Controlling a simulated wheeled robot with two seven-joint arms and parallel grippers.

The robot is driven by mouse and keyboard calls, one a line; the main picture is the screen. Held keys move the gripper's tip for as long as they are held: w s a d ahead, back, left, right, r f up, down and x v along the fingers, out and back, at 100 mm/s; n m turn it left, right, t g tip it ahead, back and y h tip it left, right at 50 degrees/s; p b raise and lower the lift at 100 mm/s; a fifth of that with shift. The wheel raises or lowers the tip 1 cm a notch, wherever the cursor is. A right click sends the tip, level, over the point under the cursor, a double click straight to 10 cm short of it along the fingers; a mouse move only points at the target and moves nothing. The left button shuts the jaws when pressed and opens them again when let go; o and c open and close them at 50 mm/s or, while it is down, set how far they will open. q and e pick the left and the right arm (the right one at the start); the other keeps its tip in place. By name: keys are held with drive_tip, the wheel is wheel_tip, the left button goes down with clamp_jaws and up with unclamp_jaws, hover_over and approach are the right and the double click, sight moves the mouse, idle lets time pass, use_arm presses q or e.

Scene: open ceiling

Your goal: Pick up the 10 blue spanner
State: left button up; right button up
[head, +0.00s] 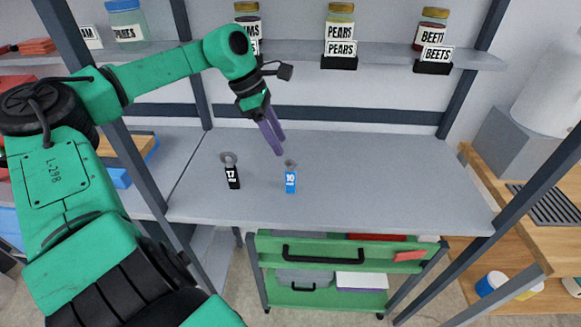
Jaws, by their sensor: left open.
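The blue spanner marked 10 (291,181) stands on the grey shelf, its label facing me and its grey head at the top. A black spanner marked 17 (232,176) stands to its left, apart from it. My left gripper (278,146) hangs above the shelf with its purple fingers pointing down, a little above and left of the blue spanner's head in the picture. It is open, and nothing shows between the fingers. It appears apart from the blue spanner. My right gripper is not in view.
An upper shelf holds labelled jars, including pears (340,30) and beets (431,32). Dark uprights frame the grey shelf (400,185); its right part is clear. A green drawer cart (340,275) stands below. A wooden bench (515,205) is at the right.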

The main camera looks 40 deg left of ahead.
sight(288, 158)
use_arm(q)
drive_tip(key=x, duration=0.3)
drive_tip(key=shift+w+a+f, duration=0.1)
drive_tip(key=shift+w+a, duration=0.05)
drive_tip(key=shift+w, duration=0.05)
drive_tip(key=p+x, duration=0.1)
drive_tip(key=x, duration=0.4)
drive_tip(key=shift+a+p, duration=0.15)
drive_tip(key=shift+p, duration=0.25)
drive_tip(key=shift+f, duration=0.2)
drive_tip(key=shift+w+f, duration=0.1)
drive_tip(key=shift+w, duration=0.05)
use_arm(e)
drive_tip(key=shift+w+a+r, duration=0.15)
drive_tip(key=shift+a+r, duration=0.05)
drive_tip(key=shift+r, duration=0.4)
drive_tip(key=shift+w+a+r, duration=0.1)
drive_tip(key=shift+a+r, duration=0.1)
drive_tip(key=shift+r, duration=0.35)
use_arm(q)
drive_tip(key=c, duration=0.8)
clamp_jaws()
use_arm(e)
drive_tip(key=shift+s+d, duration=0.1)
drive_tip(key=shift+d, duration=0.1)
